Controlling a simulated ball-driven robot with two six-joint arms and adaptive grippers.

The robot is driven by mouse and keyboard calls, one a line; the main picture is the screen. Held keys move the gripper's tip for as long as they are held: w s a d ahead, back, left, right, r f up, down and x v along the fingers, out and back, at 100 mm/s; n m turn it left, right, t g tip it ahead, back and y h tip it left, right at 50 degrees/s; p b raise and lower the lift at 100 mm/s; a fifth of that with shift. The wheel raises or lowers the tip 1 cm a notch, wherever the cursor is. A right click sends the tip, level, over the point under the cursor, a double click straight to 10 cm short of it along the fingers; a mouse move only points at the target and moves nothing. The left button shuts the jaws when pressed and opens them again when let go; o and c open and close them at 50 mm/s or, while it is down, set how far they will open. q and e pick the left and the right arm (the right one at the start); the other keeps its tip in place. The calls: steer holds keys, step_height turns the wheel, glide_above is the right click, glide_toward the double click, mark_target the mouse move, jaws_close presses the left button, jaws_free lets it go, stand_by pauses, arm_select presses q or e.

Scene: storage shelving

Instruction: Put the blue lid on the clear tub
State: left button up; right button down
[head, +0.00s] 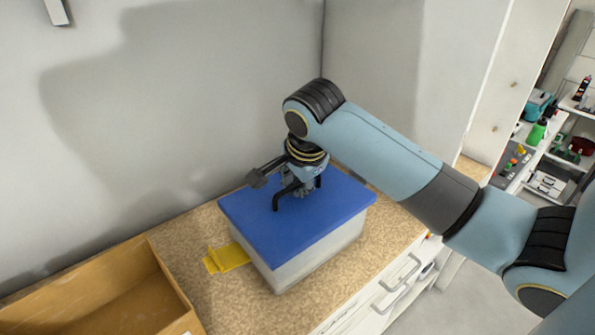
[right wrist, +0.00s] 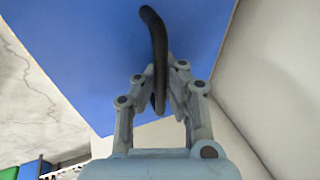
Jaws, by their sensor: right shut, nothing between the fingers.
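The blue lid (head: 318,222) lies over the top of the clear tub (head: 312,262), looking level and roughly lined up with its rim. Whether its edges are fully seated I cannot tell. The tub's pale, cloudy walls show below the lid, and its inside is hidden. My left gripper is not in view.
A yellow item (head: 226,258) lies against the tub's left side. An open wooden box (head: 175,290) stands at the front left of the speckled counter (head: 195,235). Walls close off the back. White drawers with handles (head: 398,275) are below the front edge. Shelves with tools (head: 560,150) are far right.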

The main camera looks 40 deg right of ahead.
steer(key=shift+f, duration=0.3)
steer(key=c, duration=1.4)
jaws_free()
steer(key=shift+r, duration=0.1)
steer(key=v, duration=1.1)
steer(key=shift+s+r, duration=0.2)
steer(key=shift+r, duration=0.15)
